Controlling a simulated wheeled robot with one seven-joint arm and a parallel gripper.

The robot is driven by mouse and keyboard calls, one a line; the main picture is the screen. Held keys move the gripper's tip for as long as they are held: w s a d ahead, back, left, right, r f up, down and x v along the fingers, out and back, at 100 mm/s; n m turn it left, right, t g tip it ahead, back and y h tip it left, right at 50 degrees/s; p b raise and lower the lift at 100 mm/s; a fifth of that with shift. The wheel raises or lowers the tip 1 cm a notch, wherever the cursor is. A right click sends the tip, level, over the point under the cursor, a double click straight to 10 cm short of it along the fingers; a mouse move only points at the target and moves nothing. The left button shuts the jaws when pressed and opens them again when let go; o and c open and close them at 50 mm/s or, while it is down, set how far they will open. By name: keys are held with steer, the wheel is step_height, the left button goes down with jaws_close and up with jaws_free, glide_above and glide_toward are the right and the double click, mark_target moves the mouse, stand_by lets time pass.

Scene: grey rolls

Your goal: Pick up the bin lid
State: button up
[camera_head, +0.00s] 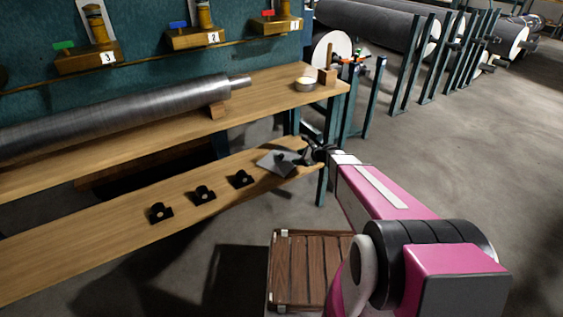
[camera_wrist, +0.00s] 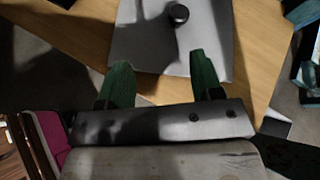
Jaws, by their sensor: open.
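The bin lid (camera_head: 270,163) is a flat grey square plate with a small dark knob, lying near the right end of the lower wooden shelf. In the wrist view the lid (camera_wrist: 205,30) fills the top middle, and its round black knob (camera_wrist: 178,14) stands near the top edge. My gripper (camera_head: 304,157) is at the lid's right side in the head view. In the wrist view my gripper (camera_wrist: 162,80) has its two green fingers spread apart, with the knob beyond the fingertips and nothing held. Whether the fingers touch the plate I cannot tell.
The lower shelf (camera_head: 100,236) carries several black brackets (camera_head: 203,194) left of the lid. The upper shelf (camera_head: 130,135) with a grey roll (camera_head: 130,112) runs above it. A teal table leg (camera_head: 322,187) stands close to my gripper. A slatted wooden crate (camera_head: 300,270) is below.

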mark_target(282, 155)
steer(key=w+m, duration=0.1)
steer(key=w+f+m, duration=0.1)
steer(key=w+m+t, duration=0.1)
steer(key=shift+w+a+f+m+y, duration=0.15)
steer(key=shift+w+f+m+y, duration=0.15)
steer(key=shift+w, duration=0.05)
steer(key=x, duration=0.5)
steer(key=shift+s+a+x, duration=0.1)
steer(key=shift+s+x, duration=0.05)
steer(key=shift+x, duration=1.25)
steer(key=shift+s+a+x, duration=0.15)
steer(key=shift+x, duration=1.25)
steer(key=shift+r, duration=0.15)
steer(key=c, duration=1)
